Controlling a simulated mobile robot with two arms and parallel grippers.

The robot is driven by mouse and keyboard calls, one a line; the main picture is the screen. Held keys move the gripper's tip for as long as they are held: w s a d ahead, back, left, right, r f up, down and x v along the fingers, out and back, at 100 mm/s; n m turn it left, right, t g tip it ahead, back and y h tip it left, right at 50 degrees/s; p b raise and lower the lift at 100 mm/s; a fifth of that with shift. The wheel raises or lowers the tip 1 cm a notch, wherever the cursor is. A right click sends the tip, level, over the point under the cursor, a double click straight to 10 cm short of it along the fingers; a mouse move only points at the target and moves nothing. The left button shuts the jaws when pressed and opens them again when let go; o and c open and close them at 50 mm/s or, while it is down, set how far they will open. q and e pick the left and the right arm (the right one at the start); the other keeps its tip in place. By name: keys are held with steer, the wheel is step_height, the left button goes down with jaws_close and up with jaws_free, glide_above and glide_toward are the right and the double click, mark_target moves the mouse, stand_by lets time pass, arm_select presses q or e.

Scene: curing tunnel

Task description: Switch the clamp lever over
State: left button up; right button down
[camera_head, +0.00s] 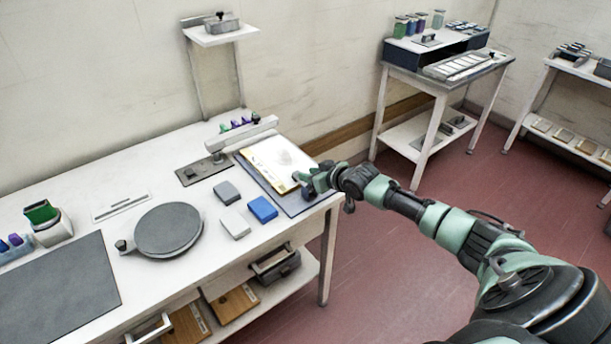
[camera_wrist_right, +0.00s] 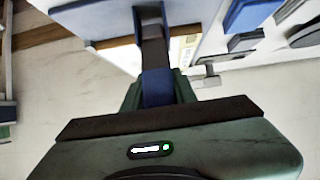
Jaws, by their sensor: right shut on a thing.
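A light grey clamp bar (camera_head: 243,134) with a dark knob on top spans the back edge of a yellow-edged white sheet (camera_head: 268,158). I take this bar for the clamp lever. Its near end rests by a dark plate (camera_head: 203,169) on the bench. The sheet lies on a blue-grey board (camera_head: 301,205). My right gripper (camera_head: 306,181) is at the sheet's right edge, well apart from the clamp bar, and appears shut on that edge. In the right wrist view my gripper (camera_wrist_right: 152,45) shows its fingers together; the contact is hidden. My left gripper is not in view.
A blue block (camera_head: 262,208) and two grey blocks lie left of the board. A round grey turntable (camera_head: 168,229) stands farther left. A second table (camera_head: 444,82) stands behind, across open red floor.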

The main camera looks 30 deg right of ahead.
steer(key=shift+w+r+g, duration=0.1)
steer(key=shift+w+g, duration=0.3)
steer(key=shift+g, duration=0.3)
steer(key=c, duration=1.1)
jaws_free()
steer(key=shift+w, duration=0.1)
